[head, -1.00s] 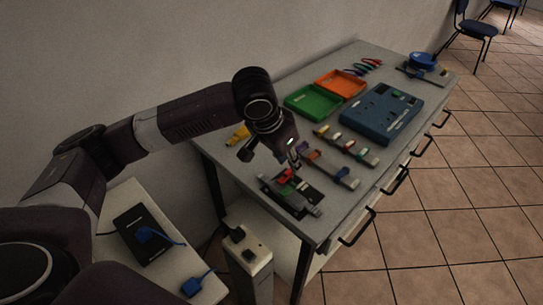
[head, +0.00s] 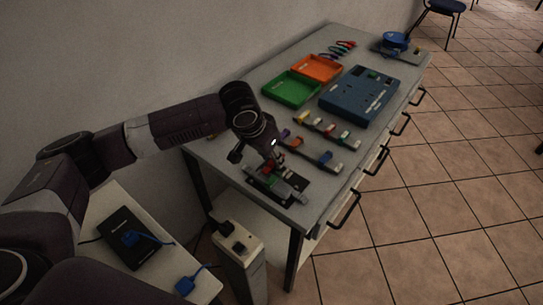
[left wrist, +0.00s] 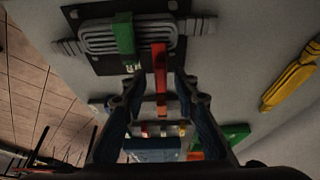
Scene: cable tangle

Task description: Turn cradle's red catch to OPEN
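The cradle (left wrist: 84,66) is a dark plate holding a grey ribbed connector body, near the front corner of the table; it also shows in the head view (head: 298,189). A green strap (left wrist: 124,42) crosses the body. The red catch (left wrist: 160,66) is a long narrow bar beside the strap in the left wrist view. My left gripper (left wrist: 158,80) is open, with one finger on each side of the red catch; I see no clear contact. In the head view my left gripper (head: 278,158) is low over the cradle and hides most of the catch. My right gripper is not in view.
A row of coloured clips (head: 328,131) lies behind the cradle. Green (head: 291,90) and orange (head: 318,69) trays and a blue case (head: 359,97) stand farther back. A yellow tool (left wrist: 290,82) lies to the right in the left wrist view. A white post (head: 240,248) stands before the table.

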